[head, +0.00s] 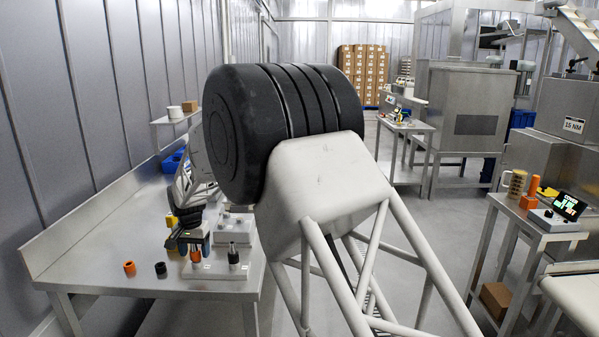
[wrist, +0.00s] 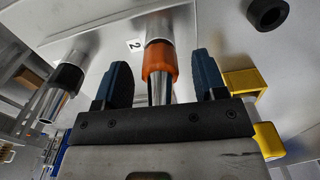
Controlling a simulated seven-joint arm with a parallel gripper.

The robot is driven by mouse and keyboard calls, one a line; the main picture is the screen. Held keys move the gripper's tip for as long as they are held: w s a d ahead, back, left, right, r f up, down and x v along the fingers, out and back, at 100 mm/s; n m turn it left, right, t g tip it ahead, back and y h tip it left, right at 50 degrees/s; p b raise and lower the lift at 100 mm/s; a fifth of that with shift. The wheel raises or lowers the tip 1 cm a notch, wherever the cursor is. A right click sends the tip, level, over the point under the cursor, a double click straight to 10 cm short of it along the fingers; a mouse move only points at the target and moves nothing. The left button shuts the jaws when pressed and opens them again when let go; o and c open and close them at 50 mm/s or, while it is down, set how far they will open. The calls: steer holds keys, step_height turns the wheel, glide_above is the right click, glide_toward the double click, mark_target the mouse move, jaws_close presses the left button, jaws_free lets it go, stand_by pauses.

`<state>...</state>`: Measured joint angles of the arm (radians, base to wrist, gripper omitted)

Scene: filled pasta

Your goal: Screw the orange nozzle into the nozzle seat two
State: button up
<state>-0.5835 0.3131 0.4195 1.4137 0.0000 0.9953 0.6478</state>
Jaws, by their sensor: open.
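The orange nozzle (wrist: 161,61) has an orange collar and a metal tip. In the wrist view it is in line with the metal nozzle seat marked 2 (wrist: 159,27), its collar against the seat's end. I cannot tell how far it is threaded in. My gripper (wrist: 163,75) is open, one dark blue finger on each side of the nozzle, with a visible gap on both sides. In the head view the orange nozzle (head: 195,257) is upright on the bench, just below my gripper (head: 193,245); my arm hides part of this area.
A black-collared nozzle (wrist: 66,78) stands beside it on the same fixture, left in the wrist view. An orange ring (head: 129,267) and a black ring (head: 160,268) lie on the bench (head: 90,262). The bench's left part is clear. A blue bin (head: 173,161) stands farther back.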

steer(key=shift+n, duration=0.4)
steer(key=shift+c, duration=0.2)
steer(key=c, duration=1.1)
steer(key=shift+o, duration=0.2)
steer(key=m, duration=0.6)
steer(key=shift+m, duration=2.7)
steer(key=shift+m, duration=0.7)
steer(key=m, duration=0.6)
steer(key=shift+f+m, duration=0.1)
steer(key=shift+m, duration=2)
